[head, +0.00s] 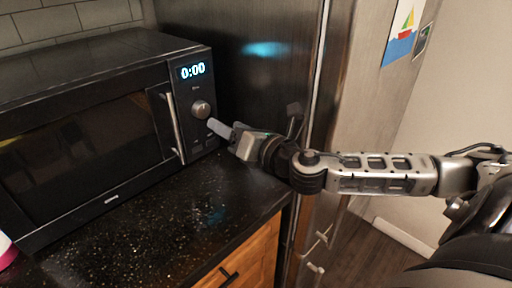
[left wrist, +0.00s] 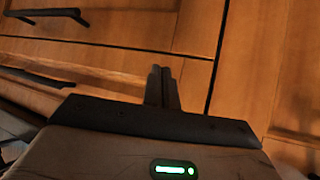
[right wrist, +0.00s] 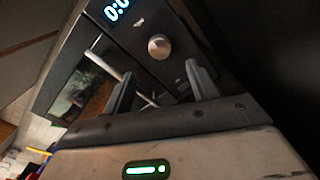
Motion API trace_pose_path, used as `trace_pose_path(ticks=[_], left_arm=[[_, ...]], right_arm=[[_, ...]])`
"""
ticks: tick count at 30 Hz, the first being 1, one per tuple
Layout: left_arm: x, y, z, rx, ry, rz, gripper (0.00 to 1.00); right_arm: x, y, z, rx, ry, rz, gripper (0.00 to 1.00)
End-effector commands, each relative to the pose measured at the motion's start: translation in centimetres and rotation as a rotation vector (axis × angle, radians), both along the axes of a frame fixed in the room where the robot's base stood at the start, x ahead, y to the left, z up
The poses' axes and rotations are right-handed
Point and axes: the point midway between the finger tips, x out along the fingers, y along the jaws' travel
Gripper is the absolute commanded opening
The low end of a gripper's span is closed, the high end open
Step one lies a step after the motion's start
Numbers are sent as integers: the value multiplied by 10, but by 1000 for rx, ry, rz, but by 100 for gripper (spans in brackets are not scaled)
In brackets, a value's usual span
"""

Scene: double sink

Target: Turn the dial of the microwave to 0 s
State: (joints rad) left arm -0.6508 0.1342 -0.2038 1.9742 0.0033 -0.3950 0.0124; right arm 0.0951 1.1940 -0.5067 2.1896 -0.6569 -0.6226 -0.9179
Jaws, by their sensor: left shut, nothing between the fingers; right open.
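The black microwave (head: 90,130) stands on the dark counter with its door shut. Its display (head: 193,71) reads 0:00. The round silver dial (head: 201,109) is below the display on the control panel. My right gripper (head: 222,122) is just in front of the panel, a little below and right of the dial. In the right wrist view the dial (right wrist: 159,47) lies beyond the open fingers (right wrist: 162,88), with nothing between them. My left gripper (left wrist: 163,72) is shut and empty in front of wooden cabinet fronts; it is not in the head view.
A steel fridge (head: 250,60) stands right of the microwave. The speckled black counter (head: 150,225) has free room in front of it. A wooden drawer (head: 245,262) with a black handle is below. A white and pink object (head: 6,252) is at the left edge.

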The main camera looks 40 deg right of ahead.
Motion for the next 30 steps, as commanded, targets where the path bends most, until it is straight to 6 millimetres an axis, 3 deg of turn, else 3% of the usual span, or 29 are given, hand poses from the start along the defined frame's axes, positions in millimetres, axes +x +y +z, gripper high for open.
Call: trace_pose_path(ticks=[6,15,30], left_arm=[[1,-4,-4,-8,-5,-9,0],[0,-3,3,-6,-7,-10,0],[-3,-1,-4,2,6,-8,0]], right_arm=[[-37,-7,-4,-10,7,-2,58],[-68,-11,0,-10,7,-5,58],[-77,-11,0,0,-1,0,58]])
